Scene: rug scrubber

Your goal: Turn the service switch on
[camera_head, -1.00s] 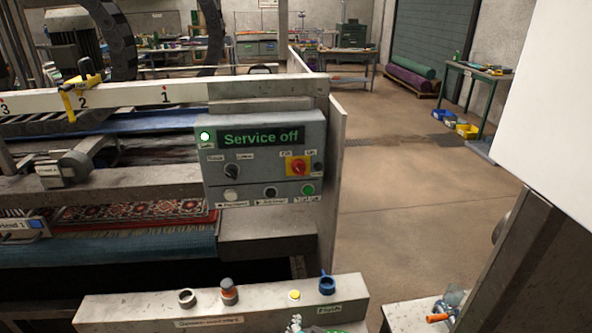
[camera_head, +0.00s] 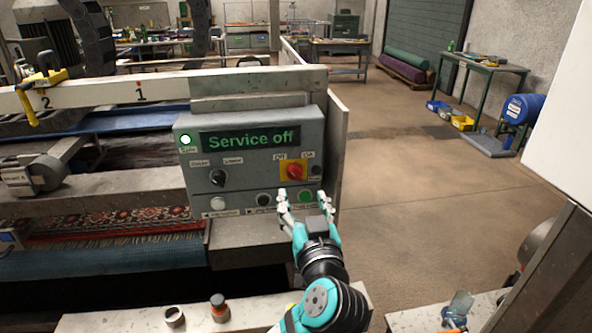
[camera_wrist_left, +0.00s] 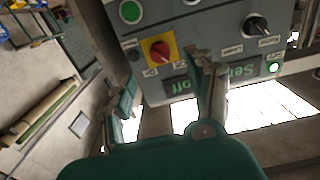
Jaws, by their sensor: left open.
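The service switch (camera_head: 294,170) is a red rotary knob on a yellow plate, at the right of a grey control box. The box display (camera_head: 250,139) reads "Service off", and a green lamp (camera_head: 185,140) glows beside it. My left gripper (camera_head: 302,198) is open and empty, just below the switch in the head view and apart from it as far as I can tell. In the left wrist view the picture is turned over; the red knob (camera_wrist_left: 160,52) lies beyond and between the open fingers (camera_wrist_left: 165,85). My right gripper is not in view.
A black selector knob (camera_head: 217,177) and a row of push buttons (camera_head: 263,200) share the box. A patterned rug (camera_head: 120,220) lies in the machine to the left. A front ledge holds a ring (camera_head: 174,316) and a knob (camera_head: 218,307).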

